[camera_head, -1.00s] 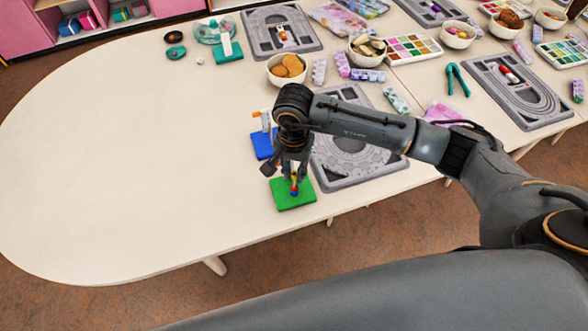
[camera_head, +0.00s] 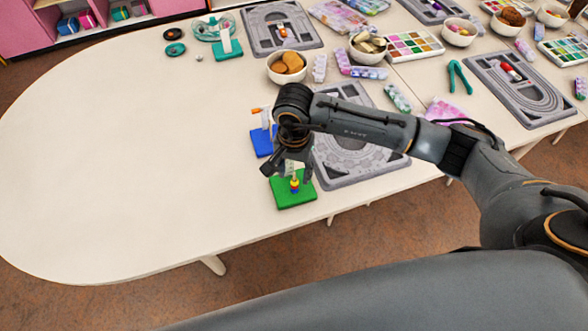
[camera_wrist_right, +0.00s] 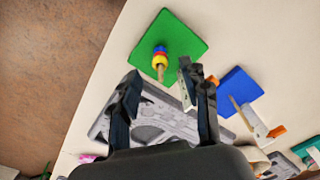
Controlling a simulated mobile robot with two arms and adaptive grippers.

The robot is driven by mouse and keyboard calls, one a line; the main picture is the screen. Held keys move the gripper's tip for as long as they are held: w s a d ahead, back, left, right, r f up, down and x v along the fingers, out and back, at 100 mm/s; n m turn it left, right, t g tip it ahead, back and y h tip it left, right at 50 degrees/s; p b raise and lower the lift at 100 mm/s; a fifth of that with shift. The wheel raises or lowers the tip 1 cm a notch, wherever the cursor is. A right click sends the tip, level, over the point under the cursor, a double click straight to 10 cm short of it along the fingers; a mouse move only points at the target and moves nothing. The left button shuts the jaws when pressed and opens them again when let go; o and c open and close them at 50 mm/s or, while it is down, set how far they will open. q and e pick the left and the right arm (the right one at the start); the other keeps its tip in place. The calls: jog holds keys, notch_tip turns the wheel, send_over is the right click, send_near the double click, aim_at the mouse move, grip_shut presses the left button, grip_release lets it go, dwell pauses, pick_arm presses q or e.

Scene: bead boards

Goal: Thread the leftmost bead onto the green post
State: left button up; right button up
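The green board (camera_head: 284,197) lies near the table's front edge; it also shows in the right wrist view (camera_wrist_right: 184,35). Its upright post (camera_wrist_right: 160,73) carries a stack of beads (camera_wrist_right: 160,56): blue lowest, then red, then yellow on top. The stack is small in the head view (camera_head: 295,186). My right gripper (camera_head: 289,172) is above the green board with its fingers apart on either side of the post. In the right wrist view the open fingers (camera_wrist_right: 160,92) hold nothing. No loose bead shows clearly near the board. My left gripper is out of view.
A blue board (camera_head: 262,143) with a post and a white piece with orange parts stand just behind the green board. A grey bead tray (camera_head: 372,175) lies to the right. A bowl (camera_head: 284,77) is further back. The table's left side is clear.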

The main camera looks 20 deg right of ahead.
notch_tip(320, 180, up, 12)
dwell(0.6)
dwell(1.3)
